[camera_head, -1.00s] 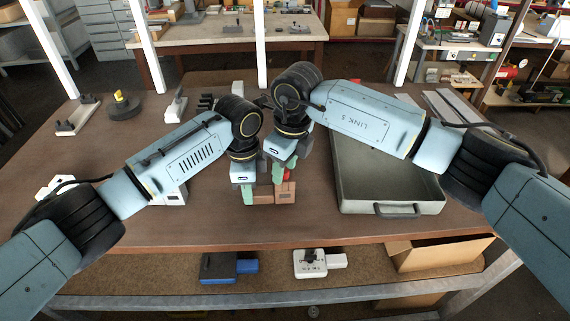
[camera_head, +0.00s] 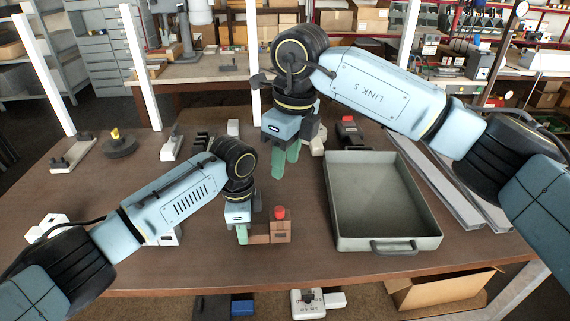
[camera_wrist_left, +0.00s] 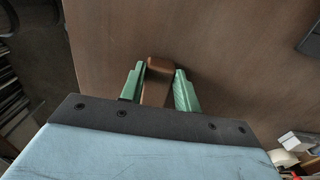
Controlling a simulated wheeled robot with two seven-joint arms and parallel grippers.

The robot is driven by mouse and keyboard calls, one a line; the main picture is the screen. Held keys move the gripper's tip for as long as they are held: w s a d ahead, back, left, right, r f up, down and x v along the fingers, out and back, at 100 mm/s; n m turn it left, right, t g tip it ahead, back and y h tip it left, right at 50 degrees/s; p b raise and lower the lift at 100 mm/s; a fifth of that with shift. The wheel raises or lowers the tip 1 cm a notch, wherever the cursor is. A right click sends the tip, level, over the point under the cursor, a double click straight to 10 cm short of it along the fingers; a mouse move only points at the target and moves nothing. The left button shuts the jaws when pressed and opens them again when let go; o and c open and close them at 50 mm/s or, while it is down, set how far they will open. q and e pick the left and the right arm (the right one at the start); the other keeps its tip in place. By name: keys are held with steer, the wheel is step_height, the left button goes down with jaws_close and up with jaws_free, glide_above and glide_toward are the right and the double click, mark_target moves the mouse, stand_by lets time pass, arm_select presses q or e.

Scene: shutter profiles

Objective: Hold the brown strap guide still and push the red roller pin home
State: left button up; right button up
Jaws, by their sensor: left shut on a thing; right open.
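The brown strap guide (camera_head: 281,232) is near the front middle of the table, to the right of my left gripper. My left gripper (camera_head: 243,236) is shut on it; in the left wrist view the green fingers (camera_wrist_left: 160,88) stand on both sides of its brown end (camera_wrist_left: 158,70). The red roller pin (camera_head: 280,212) stands at the top of the guide, its red head showing above the block. Its lower part is hidden. My right gripper (camera_head: 285,164) is open and empty, above and behind the guide, its green fingers pointing down.
A grey metal tray (camera_head: 390,243) lies to the right of the guide. Long grey profiles (camera_head: 440,185) lie beyond it. A dark device with a red part (camera_head: 349,131) stands behind the tray. Several small fixtures, one a black disc (camera_head: 119,145), are at the back left.

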arm_select(q)
steer(key=o, duration=1.1)
steer(key=shift+c, duration=0.2)
step_height(320, 180, up, 5)
steer(key=p, duration=0.5)
steer(key=shift+r+p, duration=0.1)
steer(key=shift+p, duration=0.2)
steer(key=shift+r, duration=0.9)
